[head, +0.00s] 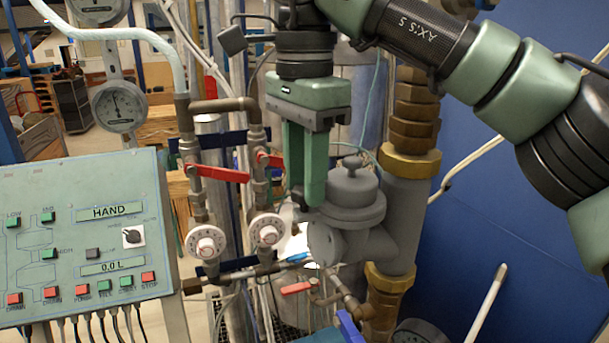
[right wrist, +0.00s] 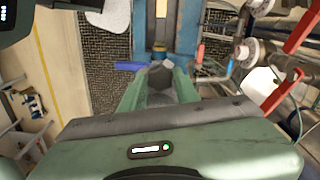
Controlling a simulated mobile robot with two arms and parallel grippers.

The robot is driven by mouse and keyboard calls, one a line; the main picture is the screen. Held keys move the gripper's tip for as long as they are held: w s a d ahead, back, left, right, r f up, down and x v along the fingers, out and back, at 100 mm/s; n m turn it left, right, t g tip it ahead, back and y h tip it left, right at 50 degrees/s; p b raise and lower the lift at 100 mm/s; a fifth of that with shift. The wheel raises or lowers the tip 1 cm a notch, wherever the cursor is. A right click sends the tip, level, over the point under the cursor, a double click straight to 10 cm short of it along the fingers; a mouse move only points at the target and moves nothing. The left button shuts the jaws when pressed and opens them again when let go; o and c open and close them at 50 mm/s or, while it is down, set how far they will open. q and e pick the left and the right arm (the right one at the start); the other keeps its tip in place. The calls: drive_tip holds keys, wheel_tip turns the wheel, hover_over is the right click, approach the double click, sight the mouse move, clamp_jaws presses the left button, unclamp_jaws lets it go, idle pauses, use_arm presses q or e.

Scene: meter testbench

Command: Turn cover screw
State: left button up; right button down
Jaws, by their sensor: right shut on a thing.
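The grey meter (head: 352,205) with a round cover and a small knob on top (head: 352,162) is joined to the thick vertical pipe, right of centre in the head view. My right gripper (head: 306,203) points down at the left edge of the meter's cover. In the right wrist view, its green fingers (right wrist: 162,84) are shut on a dark grey piece (right wrist: 160,74), apparently the cover screw. The fingers hide much of it, and I cannot tell how far it is turned. My left gripper is not in view.
A control panel (head: 85,235) with buttons and displays stands at the left. Pipes with red-handled valves (head: 217,173) and two white dials (head: 206,243) are close left of the gripper. A thick pipe with brass fittings (head: 410,165) rises at the right.

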drive_tip(key=shift+r+n, duration=0.15)
drive_tip(key=shift+n, duration=1.35)
drive_tip(key=c, duration=1)
unclamp_jaws()
drive_tip(key=shift+c, duration=0.2)
wheel_tip(320, 180, up, 6)
drive_tip(key=shift+f, duration=0.2)
drive_tip(key=shift+r, duration=1.05)
